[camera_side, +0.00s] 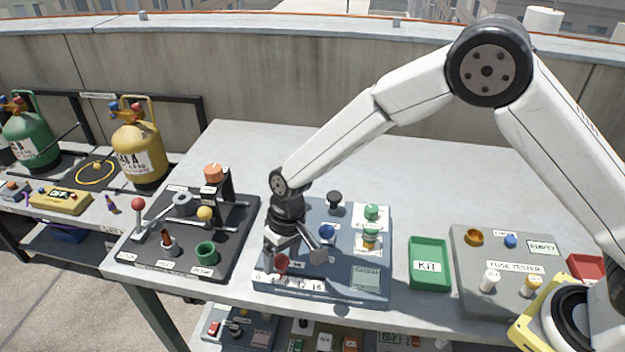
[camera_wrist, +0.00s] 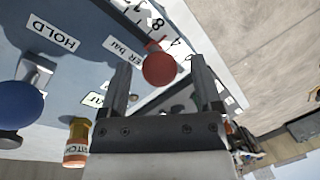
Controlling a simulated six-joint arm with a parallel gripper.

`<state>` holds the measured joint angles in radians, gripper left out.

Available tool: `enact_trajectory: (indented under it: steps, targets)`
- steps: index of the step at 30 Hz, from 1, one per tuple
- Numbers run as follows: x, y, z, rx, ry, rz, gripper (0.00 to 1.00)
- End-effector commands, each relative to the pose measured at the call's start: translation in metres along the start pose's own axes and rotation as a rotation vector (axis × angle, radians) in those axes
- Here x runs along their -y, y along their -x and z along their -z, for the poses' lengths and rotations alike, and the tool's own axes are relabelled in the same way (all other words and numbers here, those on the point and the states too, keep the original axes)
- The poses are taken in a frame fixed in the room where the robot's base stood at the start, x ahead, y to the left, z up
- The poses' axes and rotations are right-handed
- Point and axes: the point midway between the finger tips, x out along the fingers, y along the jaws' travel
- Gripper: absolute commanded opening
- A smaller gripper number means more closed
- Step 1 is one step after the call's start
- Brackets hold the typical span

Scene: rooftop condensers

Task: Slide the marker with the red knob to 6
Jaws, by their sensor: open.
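The marker's red knob (camera_wrist: 159,68) shows in the wrist view between my gripper's two fingers. In the side view the red knob (camera_side: 281,265) is at the front left of the blue-grey panel (camera_side: 335,284), low beside my gripper (camera_side: 293,258). My gripper (camera_wrist: 160,60) is open, with a finger on each side of the knob and gaps showing. A white number scale (camera_wrist: 157,20) runs just past the knob; an 8 and a 4 are readable. A red pointer part shows near the 8, but the exact reading is unclear.
The panel also carries a blue knob (camera_side: 327,232), a black knob (camera_side: 335,198) and green and orange pieces. A black board (camera_side: 222,255) with levers stands to the left. A green KIT tray (camera_side: 429,282) and a fuse tester (camera_side: 472,292) are to the right.

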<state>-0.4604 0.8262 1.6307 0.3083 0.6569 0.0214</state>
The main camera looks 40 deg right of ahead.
Motion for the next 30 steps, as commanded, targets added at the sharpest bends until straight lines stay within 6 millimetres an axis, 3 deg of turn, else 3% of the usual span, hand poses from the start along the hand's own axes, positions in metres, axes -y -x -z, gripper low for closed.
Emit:
enact_trajectory:
  steps: [19, 30]
  targets:
    - [0.0, 0.067, 0.0, -0.002, -0.001, 0.0, 0.82]
    - [0.0, 0.076, 0.0, 0.001, 0.0, 0.0, 0.82]
